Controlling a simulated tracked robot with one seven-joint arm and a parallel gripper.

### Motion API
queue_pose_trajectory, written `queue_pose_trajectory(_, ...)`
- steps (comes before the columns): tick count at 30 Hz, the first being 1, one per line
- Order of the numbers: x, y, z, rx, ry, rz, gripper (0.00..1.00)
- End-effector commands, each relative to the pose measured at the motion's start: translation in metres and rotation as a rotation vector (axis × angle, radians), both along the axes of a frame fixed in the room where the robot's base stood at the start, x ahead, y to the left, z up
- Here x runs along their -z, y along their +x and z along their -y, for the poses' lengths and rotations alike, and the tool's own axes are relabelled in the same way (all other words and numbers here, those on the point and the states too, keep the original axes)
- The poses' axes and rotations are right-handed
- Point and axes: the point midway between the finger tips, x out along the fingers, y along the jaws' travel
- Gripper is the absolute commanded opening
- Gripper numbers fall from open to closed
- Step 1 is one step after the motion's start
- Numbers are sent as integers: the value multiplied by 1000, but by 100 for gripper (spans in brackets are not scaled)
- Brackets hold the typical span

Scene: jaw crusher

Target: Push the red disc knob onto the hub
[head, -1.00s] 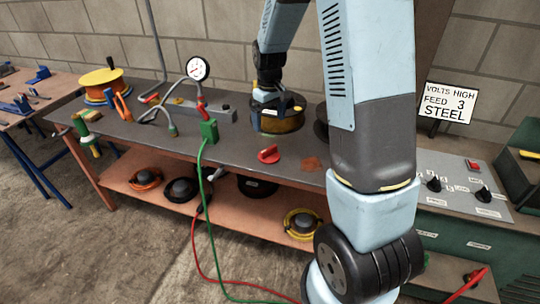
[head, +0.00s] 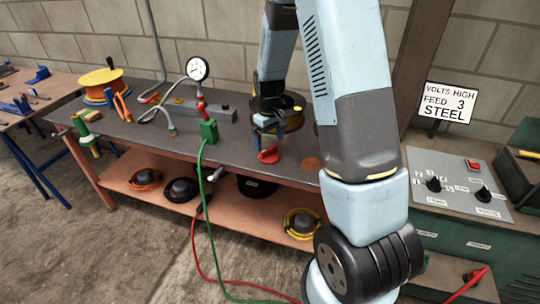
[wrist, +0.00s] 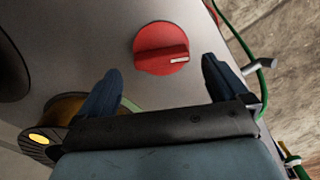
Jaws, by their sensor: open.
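The red disc knob (head: 268,155) lies on the grey bench top near its front edge. It has a raised grip bar with a white mark, seen in the wrist view (wrist: 160,47). My gripper (head: 266,137) is just above and behind the knob in the head view. In the wrist view my gripper (wrist: 160,70) is open and empty, with the knob beyond and between its fingertips. I cannot make out the hub for certain. The control panel (head: 455,188) at right carries two black knobs (head: 434,184) (head: 484,194) and a red button (head: 473,165).
A green box (head: 208,132) with a cable stands left of the knob. A yellow-and-black reel (head: 292,115) is behind my gripper. A pressure gauge (head: 197,68) and an orange spool (head: 103,83) are farther left. The sign (head: 446,103) stands behind the panel.

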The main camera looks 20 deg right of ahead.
Motion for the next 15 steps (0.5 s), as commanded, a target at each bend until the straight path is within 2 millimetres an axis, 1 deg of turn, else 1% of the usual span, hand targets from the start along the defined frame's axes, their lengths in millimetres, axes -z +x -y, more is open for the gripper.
queue_pose_trajectory(5,4,0,-1,0,0,-1,100)
queue_pose_trajectory(15,44,2,-4,0,0,-3,100)
